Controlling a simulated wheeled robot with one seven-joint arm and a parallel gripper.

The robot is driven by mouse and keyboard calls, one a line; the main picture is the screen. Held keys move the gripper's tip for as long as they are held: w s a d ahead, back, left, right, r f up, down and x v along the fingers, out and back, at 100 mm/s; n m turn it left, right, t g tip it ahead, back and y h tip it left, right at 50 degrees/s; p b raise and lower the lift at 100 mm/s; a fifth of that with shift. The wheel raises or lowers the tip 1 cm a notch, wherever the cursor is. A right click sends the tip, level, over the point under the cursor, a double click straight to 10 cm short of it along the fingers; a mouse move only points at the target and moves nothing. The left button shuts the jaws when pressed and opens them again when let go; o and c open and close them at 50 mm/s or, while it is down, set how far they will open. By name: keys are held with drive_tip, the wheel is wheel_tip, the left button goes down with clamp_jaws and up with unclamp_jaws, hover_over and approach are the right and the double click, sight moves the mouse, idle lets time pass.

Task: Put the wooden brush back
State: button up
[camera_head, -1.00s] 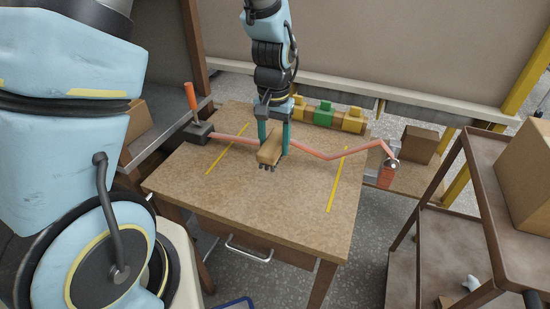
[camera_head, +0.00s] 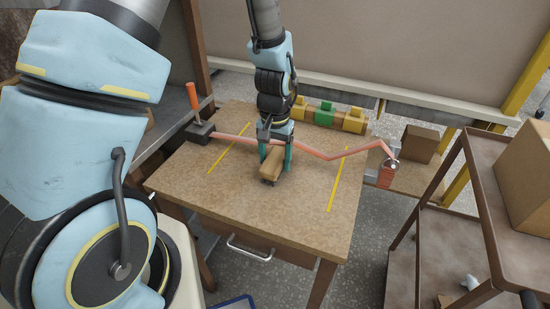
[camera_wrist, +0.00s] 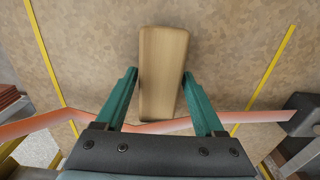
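The wooden brush (camera_head: 271,163) is a light-brown block with dark bristles underneath, low over the middle of the wooden table (camera_head: 240,205). I cannot tell whether its bristles touch the tabletop. In the wrist view the brush (camera_wrist: 163,65) lies lengthwise between the two green fingertips. My gripper (camera_head: 275,157) points down from above, with one finger on each side of the brush. The bristles are hidden there.
A bent pinkish-red bar (camera_head: 325,155) crosses the table behind the brush. A dark block with an orange handle (camera_head: 191,95) stands at the left, yellow and green blocks (camera_head: 325,115) at the back. Yellow lines (camera_head: 337,185) mark the tabletop. The front is clear. A cart (camera_head: 488,200) stands right.

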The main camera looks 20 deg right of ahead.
sight(275, 158)
drive_tip(key=shift+o, duration=1.2)
drive_tip(key=shift+r, duration=0.15)
wheel_tip(275, 158, up, 12)
drive_tip(key=b, duration=0.2)
drive_tip(key=w+a+n, duration=0.2)
drive_tip(key=a, duration=0.6)
drive_tip(key=w+a+r+n, duration=0.1)
drive_tip(key=a+n, duration=0.1)
drive_tip(key=a, duration=0.5)
drive_tip(key=shift+w+a+t, duration=0.35)
drive_tip(key=shift+w+t, duration=0.05)
drive_tip(key=shift+o, duration=0.5)
drive_tip(key=s+a+n, duration=0.2)
drive_tip(key=a+n, duration=0.1)
drive_tip(key=a, duration=0.8)
drive_tip(key=shift+s+a+r+t, duration=0.15)
drive_tip(key=shift+s+t, duration=0.05)
drive_tip(key=shift+t, duration=0.2)
